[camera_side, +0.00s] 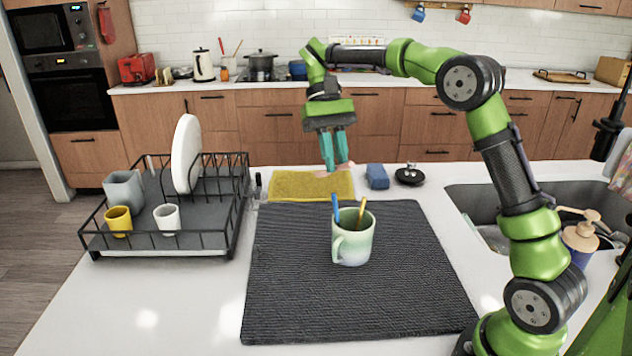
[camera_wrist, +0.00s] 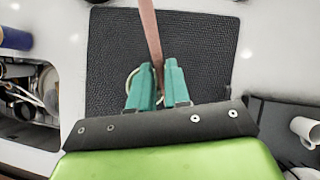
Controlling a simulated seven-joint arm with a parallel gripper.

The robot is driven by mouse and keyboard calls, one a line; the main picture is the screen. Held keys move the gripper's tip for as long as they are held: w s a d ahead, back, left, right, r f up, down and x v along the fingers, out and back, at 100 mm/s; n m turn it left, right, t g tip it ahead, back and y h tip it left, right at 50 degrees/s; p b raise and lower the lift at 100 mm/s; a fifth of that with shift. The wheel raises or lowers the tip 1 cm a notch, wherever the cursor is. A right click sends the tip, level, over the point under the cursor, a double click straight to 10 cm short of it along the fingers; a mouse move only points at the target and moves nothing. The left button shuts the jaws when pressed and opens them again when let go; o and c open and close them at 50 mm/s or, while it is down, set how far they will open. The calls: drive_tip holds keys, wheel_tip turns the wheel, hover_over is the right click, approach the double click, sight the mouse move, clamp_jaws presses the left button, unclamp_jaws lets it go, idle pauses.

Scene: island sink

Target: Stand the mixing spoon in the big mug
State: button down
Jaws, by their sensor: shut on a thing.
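My gripper (camera_side: 334,168) is shut on the mixing spoon, a pinkish-brown stick that runs up and away from the fingers in the wrist view (camera_wrist: 150,30). In the side view only a short bit of the spoon (camera_side: 347,167) shows at the fingertips, by the yellow cloth. The big mug (camera_side: 352,246), pale green and white, stands upright on the dark mat with a blue and a yellow utensil in it. My gripper is above and behind the mug in the side view. In the wrist view the fingers hide most of the mug.
The dark mat (camera_side: 290,290) is clear around the mug. A dish rack (camera_side: 165,243) with a plate and cups stands at left. A yellow cloth (camera_side: 295,186), a blue sponge (camera_side: 377,177) and a black stopper (camera_side: 409,176) lie behind the mat. The sink (camera_side: 478,203) is at right.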

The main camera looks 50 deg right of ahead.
drive_tip(key=s+d+r+m+t+y, duration=0.1)
drive_tip(key=d+r+m+t+y, duration=0.2)
drive_tip(key=d+m+t+y, duration=0.75)
drive_tip(key=shift+s+a+f+m+g+y, duration=0.1)
drive_tip(key=shift+a+f+m+g+y, duration=0.45)
drive_tip(key=shift+f, duration=1.7)
drive_tip(key=shift+s+a+f+g+y, duration=0.1)
drive_tip(key=shift+a+f+g+y, duration=0.15)
drive_tip(key=shift+f+g+y, duration=1.4)
drive_tip(key=shift+a+f+m+g+h, duration=0.15)
drive_tip(key=shift+a+f+m, duration=0.2)
drive_tip(key=shift+f, duration=2.55)
drive_tip(key=c, duration=1)
unclamp_jaws()
